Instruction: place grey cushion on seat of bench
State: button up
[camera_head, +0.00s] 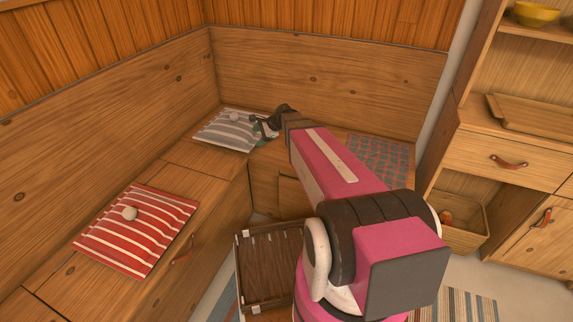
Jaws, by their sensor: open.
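A grey cushion with white stripes and a pale round knob (226,131) lies on the wooden corner bench (205,160), on the seat at the inner corner. My gripper (262,130) is at the cushion's right edge, at the far end of my pink arm. It is open. The picture is too small to tell whether its fingers touch the cushion. My arm hides part of the right-hand seat.
A red striped cushion (136,229) with a round knob lies on the left seat. A grey-red patterned cushion (380,158) lies on the right seat. A dark wooden crate (268,270) stands on the floor. A cabinet (520,150) with leather pulls stands right.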

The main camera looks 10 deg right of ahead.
jog(key=s+d+n+g+h, duration=0.2)
jog(key=s+d+n+h, duration=0.2)
jog(key=s+n, duration=0.3)
jog(key=s+d+f+n+g+h, duration=0.1)
jog(key=s+d+n+h, duration=0.3)
jog(key=s, duration=1.2)
jog(key=n, duration=0.4)
jog(key=shift+d+g, duration=0.3)
jog(key=shift+g, duration=0.1)
